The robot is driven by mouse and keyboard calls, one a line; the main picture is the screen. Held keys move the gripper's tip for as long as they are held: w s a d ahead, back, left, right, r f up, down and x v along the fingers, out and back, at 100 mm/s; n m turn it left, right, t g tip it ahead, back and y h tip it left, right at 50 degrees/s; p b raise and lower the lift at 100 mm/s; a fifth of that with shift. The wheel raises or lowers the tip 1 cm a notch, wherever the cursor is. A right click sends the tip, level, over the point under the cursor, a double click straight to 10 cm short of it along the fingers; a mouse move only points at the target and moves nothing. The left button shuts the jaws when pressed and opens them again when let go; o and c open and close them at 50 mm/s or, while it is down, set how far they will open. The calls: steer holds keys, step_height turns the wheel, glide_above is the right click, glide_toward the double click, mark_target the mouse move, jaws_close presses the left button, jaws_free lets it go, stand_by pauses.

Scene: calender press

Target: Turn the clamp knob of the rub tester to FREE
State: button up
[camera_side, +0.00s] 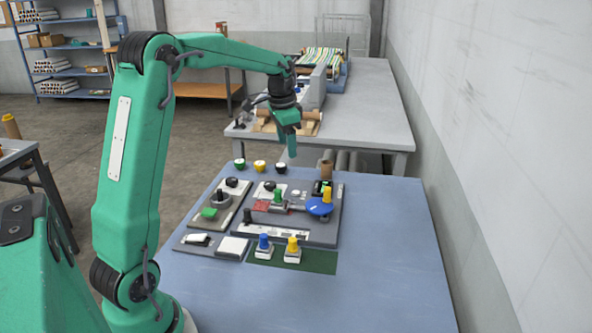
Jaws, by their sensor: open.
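My gripper (291,154) points down, empty, and hangs in the air over the far part of the blue table, above and apart from the panels; its jaws look small here. A grey panel (318,238) carries a green knob on a red-and-grey base, a blue disc with a yellow peg, and dark knobs. A smaller panel to its left carries a green pad (209,213), a dark round knob (232,182) and a grey round part. I cannot tell which knob is the rub tester's clamp knob, and no FREE marking is legible.
Blue and yellow pegs (292,246) stand on a green mat (318,262) in front. Several small round buttons (259,166) and a brown roll (326,169) lie along the far side. The blue table (400,270) is clear at right. A wall (500,150) rises at right.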

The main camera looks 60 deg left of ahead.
steer(key=m+g, duration=0.1)
steer(key=g, duration=0.1)
glide_toward(270, 183)
steer(key=shift+s+a+f+h, duration=0.15)
steer(key=shift+a+f+h, duration=0.15)
steer(key=shift+h, duration=0.1)
steer(key=shift+f, duration=0.1)
steer(key=shift+f, duration=3.8)
steer(key=c, duration=1)
